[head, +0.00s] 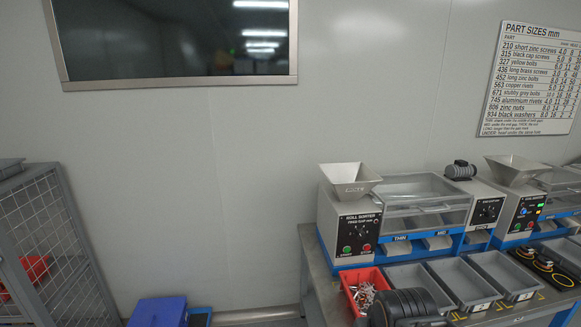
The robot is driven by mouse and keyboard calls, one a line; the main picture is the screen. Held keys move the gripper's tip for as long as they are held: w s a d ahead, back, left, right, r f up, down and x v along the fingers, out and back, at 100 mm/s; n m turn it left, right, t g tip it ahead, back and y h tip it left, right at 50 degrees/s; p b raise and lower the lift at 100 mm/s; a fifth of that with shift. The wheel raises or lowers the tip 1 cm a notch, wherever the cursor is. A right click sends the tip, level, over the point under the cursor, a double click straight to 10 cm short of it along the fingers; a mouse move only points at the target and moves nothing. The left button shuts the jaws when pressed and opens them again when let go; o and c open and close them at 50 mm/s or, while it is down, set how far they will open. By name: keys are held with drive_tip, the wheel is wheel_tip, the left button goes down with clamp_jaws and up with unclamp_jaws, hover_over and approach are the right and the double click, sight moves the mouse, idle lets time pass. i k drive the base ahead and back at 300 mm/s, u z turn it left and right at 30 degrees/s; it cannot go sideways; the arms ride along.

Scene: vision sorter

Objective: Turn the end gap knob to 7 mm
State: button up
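The roll sorter (347,222) stands on the bench at the right, with a hopper on top. Its front panel has a black dial knob (362,232) under lettering that looks like "feed gap mm", with a green and a red button below. A second grey panel (487,211) at the machine's right end carries another dark dial knob; its label is too small to read surely, so I cannot tell if it is the end gap knob. Neither knob's setting is readable. My gripper's fingers do not show in the head view.
A red bin (348,295) of small parts and several grey bins (463,283) line the bench front. A dark ribbed shape (408,305) at the bottom edge hides part of them. Another machine (524,210) stands right. A mesh cage (40,245) and blue box (158,312) are left.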

sight(488, 214)
drive_tip(key=z, duration=1.75)
drive_tip(key=k, duration=0.5)
drive_tip(key=z, duration=1)
drive_tip(key=i, duration=1.4)
drive_tip(key=u, duration=0.65)
drive_tip(key=i, duration=0.9)
drive_tip(key=u, duration=1.3)
drive_tip(key=i, duration=0.5)
drive_tip(key=u, duration=0.4)
